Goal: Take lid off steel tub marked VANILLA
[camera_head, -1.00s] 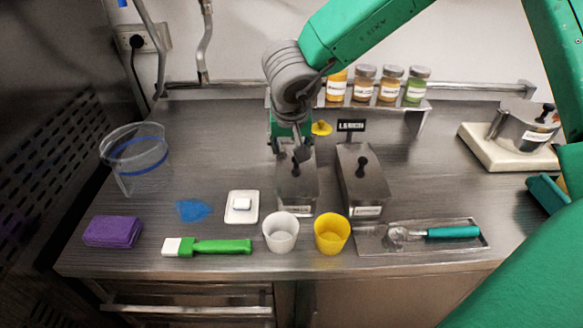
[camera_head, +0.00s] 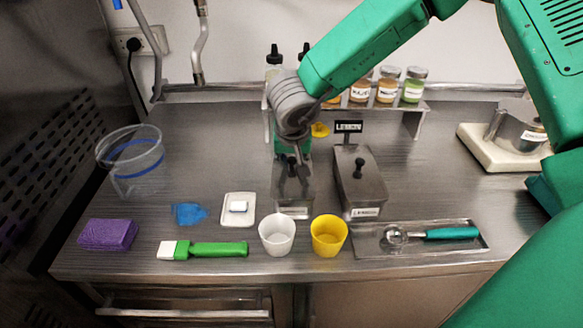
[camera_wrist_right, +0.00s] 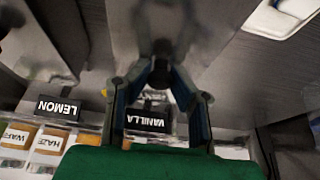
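Two lidded steel tubs stand side by side on the bench. The left tub (camera_head: 293,200) is under my right gripper (camera_head: 293,163). The right tub (camera_head: 362,188) has a dark knob on its lid and stands clear of the gripper. The wrist view shows an upside-down VANILLA sign (camera_wrist_right: 148,120) behind the gripper's tub and a LEMON sign (camera_wrist_right: 58,108) beside it. My right gripper points down, its fingers coming in on both sides of the left lid's dark knob (camera_wrist_right: 161,68). Whether they press on it is unclear. The lid appears seated. My left gripper is out of view.
A white cup (camera_head: 277,234) and a yellow cup (camera_head: 328,236) stand in front of the tubs. A tray (camera_head: 372,247) holds a teal-handled scoop. A rack (camera_head: 421,113) with jars and bottles stands behind. A clear bucket (camera_head: 131,160) is at left.

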